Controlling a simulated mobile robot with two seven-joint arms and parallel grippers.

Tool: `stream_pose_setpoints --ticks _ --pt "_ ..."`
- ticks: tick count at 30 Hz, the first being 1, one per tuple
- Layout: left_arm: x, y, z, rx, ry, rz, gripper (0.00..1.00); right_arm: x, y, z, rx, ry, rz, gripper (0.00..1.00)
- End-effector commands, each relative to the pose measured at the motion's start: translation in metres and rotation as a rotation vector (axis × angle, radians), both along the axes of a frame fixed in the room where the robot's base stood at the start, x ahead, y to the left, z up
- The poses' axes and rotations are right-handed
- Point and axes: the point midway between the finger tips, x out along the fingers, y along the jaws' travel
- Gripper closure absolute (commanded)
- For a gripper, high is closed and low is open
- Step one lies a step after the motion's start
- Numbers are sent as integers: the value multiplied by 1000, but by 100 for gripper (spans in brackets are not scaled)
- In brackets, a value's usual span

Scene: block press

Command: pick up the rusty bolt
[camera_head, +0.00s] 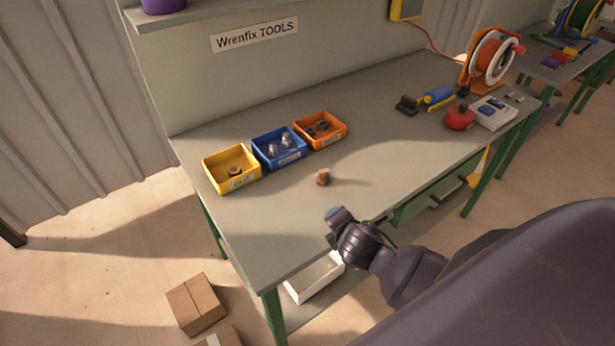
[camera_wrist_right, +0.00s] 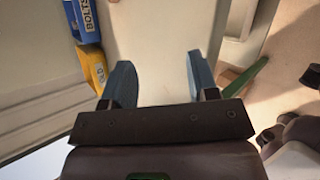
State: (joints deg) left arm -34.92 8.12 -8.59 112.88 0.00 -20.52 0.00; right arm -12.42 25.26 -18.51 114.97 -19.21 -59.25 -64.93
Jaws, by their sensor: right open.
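A small rusty brown bolt (camera_head: 323,177) stands on the grey workbench (camera_head: 385,155), in front of the orange bin. My right gripper (camera_head: 350,214) is over the bench's front edge, nearer to me than the bolt and apart from it. In the right wrist view its two blue fingers (camera_wrist_right: 161,78) are spread wide with nothing between them. The bolt cannot be made out in that view. My left gripper is not in view.
A yellow bin (camera_head: 208,177), a blue bin (camera_head: 279,161) and an orange bin (camera_head: 333,138) with small parts stand behind the bolt. A cable reel (camera_head: 491,58), a red object (camera_head: 459,117) and tools occupy the right end. The bench around the bolt is clear.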

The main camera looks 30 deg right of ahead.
Motion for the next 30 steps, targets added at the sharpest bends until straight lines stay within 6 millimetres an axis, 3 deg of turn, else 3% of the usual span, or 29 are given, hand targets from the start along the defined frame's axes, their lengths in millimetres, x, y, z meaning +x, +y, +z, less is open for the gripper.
stream_pose_setpoints --ticks 9,15,30 --pt "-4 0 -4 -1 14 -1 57 72 -29 5 -640 17 456 46" --pt "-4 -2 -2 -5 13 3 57 98 -41 11 -909 37 619 46" --pt "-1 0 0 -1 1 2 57 145 -55 -6 -966 44 650 46"
